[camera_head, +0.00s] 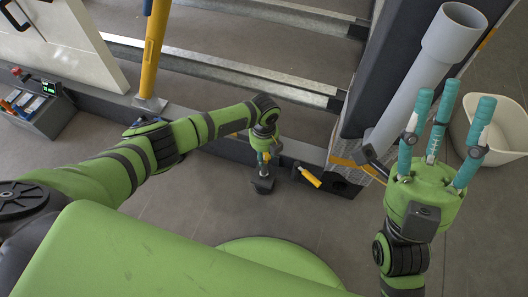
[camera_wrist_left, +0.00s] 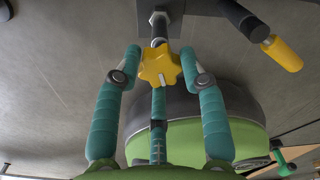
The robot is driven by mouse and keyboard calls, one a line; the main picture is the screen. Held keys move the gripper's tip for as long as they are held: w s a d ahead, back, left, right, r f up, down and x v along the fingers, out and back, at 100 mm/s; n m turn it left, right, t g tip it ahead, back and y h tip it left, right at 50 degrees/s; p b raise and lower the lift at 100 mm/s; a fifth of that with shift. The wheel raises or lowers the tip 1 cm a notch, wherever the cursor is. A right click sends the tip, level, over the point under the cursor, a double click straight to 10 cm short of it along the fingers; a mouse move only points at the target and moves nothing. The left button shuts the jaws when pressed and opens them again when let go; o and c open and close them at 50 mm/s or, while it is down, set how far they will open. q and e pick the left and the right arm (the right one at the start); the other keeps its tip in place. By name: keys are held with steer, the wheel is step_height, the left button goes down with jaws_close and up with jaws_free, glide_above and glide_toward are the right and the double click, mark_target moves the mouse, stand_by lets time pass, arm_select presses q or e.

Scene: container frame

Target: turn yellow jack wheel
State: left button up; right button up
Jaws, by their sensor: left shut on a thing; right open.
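The yellow jack wheel (camera_wrist_left: 160,67) is a lobed knob on a metal shaft, at the upper middle of the left wrist view. My left gripper (camera_wrist_left: 165,75) has its teal fingers around the wheel, one on each side and one below, shut on it. In the head view my left gripper (camera_head: 264,150) is low by the frame's bottom rail, and the wheel is mostly hidden there. My right gripper (camera_head: 440,115) is open and empty at the right, its fingers pointing up and spread.
A yellow-handled lever (camera_head: 311,177) sticks out just right of my left gripper. A grey pipe (camera_head: 420,75) and dark post stand beside my right gripper. A white bin (camera_head: 497,130) is at far right, a yellow post (camera_head: 153,50) at left, and a control box (camera_head: 38,103) at far left.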

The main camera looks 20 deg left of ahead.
mark_target(264, 154)
arm_select(q)
steer(key=shift+w+a+m, duration=0.2)
steer(key=shift+m, duration=0.35)
steer(key=shift+w+a+m, duration=0.15)
steer(key=shift+m, duration=0.4)
steer(key=shift+w+r, duration=0.1)
steer(key=o, duration=1.1)
steer(key=shift+o, duration=0.2)
steer(key=shift+d, duration=0.15)
steer(key=shift+d, duration=0.1)
step_height(264, 154, up, 12)
steer(key=shift+s, duration=0.2)
